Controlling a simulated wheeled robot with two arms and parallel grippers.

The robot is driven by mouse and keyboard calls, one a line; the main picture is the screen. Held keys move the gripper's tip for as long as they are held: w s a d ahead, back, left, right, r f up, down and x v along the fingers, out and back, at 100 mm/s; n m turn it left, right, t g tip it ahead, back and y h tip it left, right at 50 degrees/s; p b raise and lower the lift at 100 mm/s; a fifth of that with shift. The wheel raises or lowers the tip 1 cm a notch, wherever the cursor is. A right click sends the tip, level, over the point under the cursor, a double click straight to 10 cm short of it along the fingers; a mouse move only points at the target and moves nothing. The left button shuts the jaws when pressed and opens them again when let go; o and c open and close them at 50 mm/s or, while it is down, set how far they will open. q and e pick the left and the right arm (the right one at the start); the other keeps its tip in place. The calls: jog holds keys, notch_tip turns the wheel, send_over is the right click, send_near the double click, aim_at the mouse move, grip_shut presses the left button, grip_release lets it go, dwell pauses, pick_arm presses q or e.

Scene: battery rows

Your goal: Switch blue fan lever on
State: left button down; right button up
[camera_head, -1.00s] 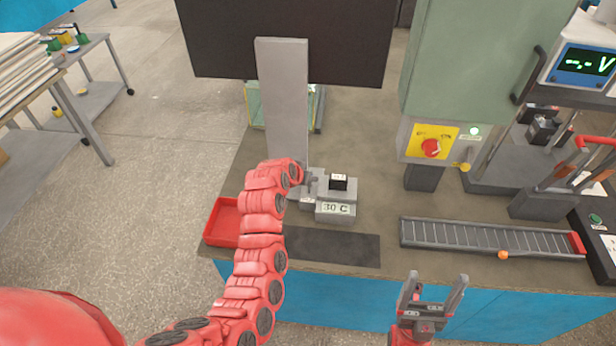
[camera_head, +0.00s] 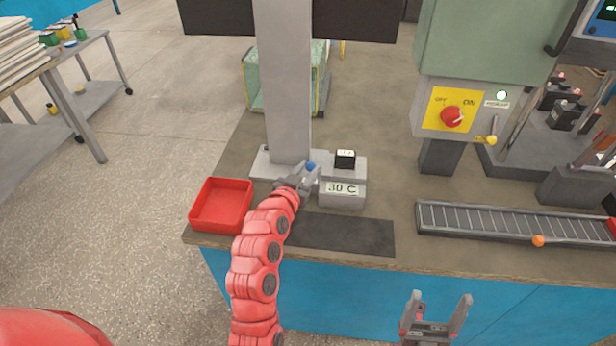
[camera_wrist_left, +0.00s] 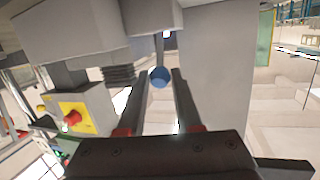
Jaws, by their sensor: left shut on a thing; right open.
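The blue lever knob (camera_head: 310,167) is at the foot of the grey column, beside the small block with the 30 C display (camera_head: 342,188). In the left wrist view the blue ball (camera_wrist_left: 160,77) hangs on a thin grey stem below a grey housing. My left gripper (camera_head: 302,182) is shut on the lever, with a finger on each side of the ball. The lever's on or off state cannot be told. My right gripper (camera_head: 440,300) is open and empty in front of the bench's front edge.
A red tray (camera_head: 221,227) stands left, and a dark mat (camera_head: 340,235) lies in front. A small black battery-like block (camera_head: 345,158) sits on the grey station. A roller conveyor (camera_head: 500,221) and a red OFF/ON knob (camera_head: 452,116) are to the right.

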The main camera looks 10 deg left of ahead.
dwell(0.5)
pick_arm(q)
jog(key=c, duration=0.6)
grip_release()
jog(key=shift+f, duration=0.1)
jog(key=shift+s, duration=0.2)
jog(key=shift+s+a, duration=0.1)
jog(key=shift+s, duration=0.15)
jog(key=p+v, duration=0.8)
jog(key=v, duration=0.8)
jog(key=shift+s+f, duration=0.15)
jog(key=shift+s, duration=0.2)
